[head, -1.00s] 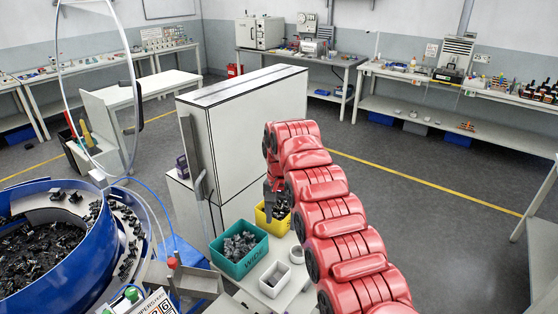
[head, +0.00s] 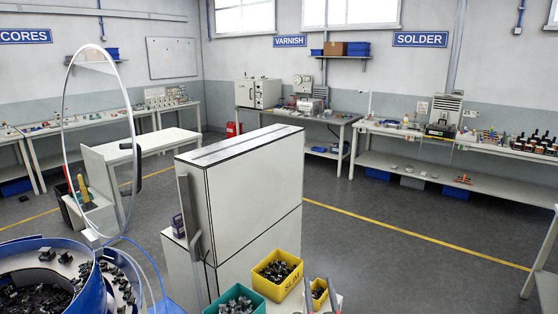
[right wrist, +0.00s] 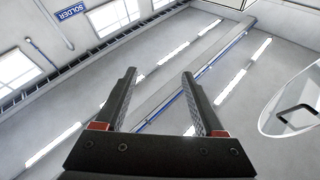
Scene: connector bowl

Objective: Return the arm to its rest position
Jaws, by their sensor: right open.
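My right gripper (head: 320,285) shows only as two grey fingertips at the bottom edge of the head view, pointing up in front of a small yellow bin. In the right wrist view my right gripper (right wrist: 158,75) is open, with nothing between its fingers. The red right arm is out of the head view. My left gripper is in neither view.
A blue bowl (head: 84,250) with dark parts stands at the lower left. A yellow bin (head: 266,287) and a teal bin (head: 216,308) hold parts near the bottom edge. A tall white cabinet (head: 250,200) stands behind them. The grey floor (head: 400,260) at right is clear.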

